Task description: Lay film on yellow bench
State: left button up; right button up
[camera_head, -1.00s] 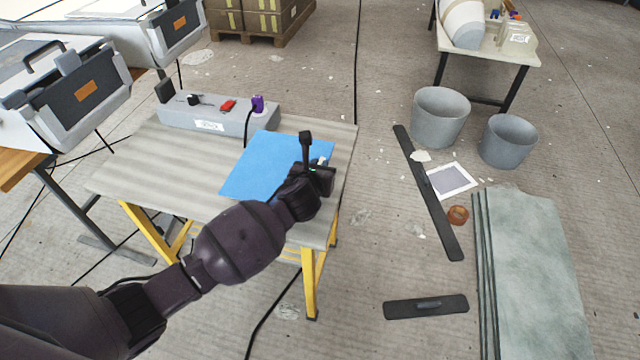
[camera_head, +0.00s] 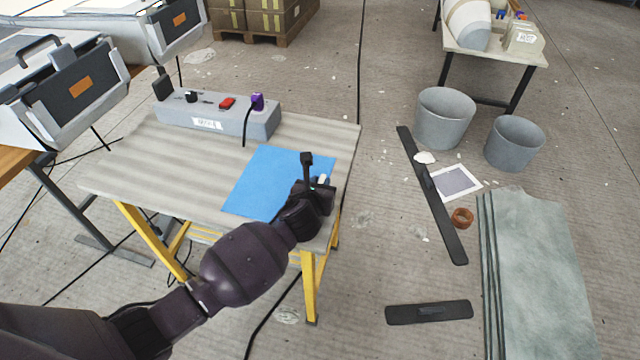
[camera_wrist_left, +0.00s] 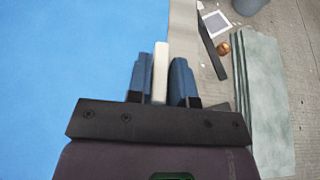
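The film is a flat blue sheet (camera_head: 270,180) over the front right part of the yellow bench, which has a striped grey top (camera_head: 150,165) and yellow legs. My left gripper (camera_head: 322,183) is at the sheet's right edge, above the bench's right side. In the left wrist view its dark fingers (camera_wrist_left: 161,80) close around a white strip (camera_wrist_left: 160,72) at the film's edge, and the blue film (camera_wrist_left: 60,60) spreads to the left. Whether the film touches the bench top all over, I cannot tell. My right gripper is not in view.
A grey box (camera_head: 215,118) with a red and a purple item stands along the bench's back edge, its black cable near the film. The bench's left side is bare. Two grey buckets (camera_head: 445,118), dark strips (camera_head: 430,195) and greenish sheets (camera_head: 540,265) are on the floor right.

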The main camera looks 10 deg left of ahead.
pick_arm(q)
jog(key=o, duration=0.3)
jog(key=shift+r, duration=0.1)
